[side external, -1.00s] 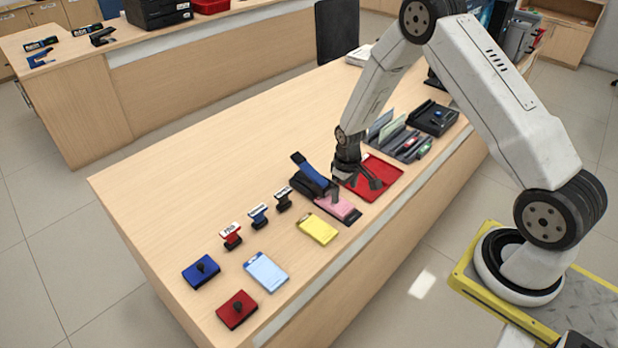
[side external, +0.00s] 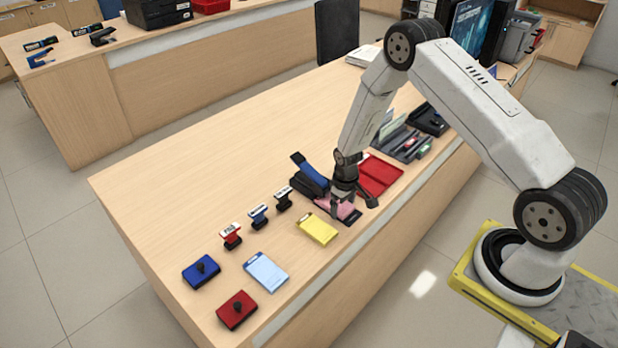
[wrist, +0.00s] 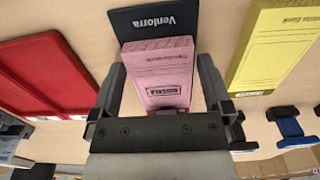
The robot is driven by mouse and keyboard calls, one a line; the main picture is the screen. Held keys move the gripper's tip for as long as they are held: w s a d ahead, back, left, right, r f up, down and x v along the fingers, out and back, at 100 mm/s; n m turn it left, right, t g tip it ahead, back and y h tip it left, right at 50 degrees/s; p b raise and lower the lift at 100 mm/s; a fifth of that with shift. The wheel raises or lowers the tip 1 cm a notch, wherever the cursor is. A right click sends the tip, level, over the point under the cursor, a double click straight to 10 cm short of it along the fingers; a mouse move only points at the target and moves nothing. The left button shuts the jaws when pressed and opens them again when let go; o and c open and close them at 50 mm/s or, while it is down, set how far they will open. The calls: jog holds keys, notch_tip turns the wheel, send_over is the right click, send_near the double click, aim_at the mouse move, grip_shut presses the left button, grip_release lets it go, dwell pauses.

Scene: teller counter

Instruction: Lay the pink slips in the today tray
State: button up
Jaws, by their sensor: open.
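The pink slips (wrist: 158,75) form a pad lying on a dark base lettered "Venlorra" (wrist: 165,18); in the side external view the pink slips (side external: 345,210) show partly behind my gripper. My gripper (side external: 343,205) is over them. In the wrist view my gripper (wrist: 165,85) is open, with one finger on each side of the pink pad. I cannot tell whether the fingers touch it. A red tray (side external: 380,176) lies just beyond, empty where it shows; the red tray (wrist: 45,65) is also at the left in the wrist view.
A yellow pad (side external: 318,229) lies beside the pink slips. A blue-and-black stapler-like device (side external: 310,175) stands close behind. Several stamps (side external: 258,215), a light blue pad (side external: 266,272) and ink pads (side external: 236,310) are nearer. The counter's left part is clear.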

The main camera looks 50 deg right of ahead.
aim_at(352, 217)
jog(key=c, duration=1)
jog(key=shift+s, duration=1.8)
jog(key=shift+c, duration=0.2)
jog(key=o, duration=1)
jog(key=shift+o, duration=0.2)
jog(key=shift+r, duration=0.2)
notch_tip(352, 217, up, 7)
jog(key=shift+r, duration=0.2)
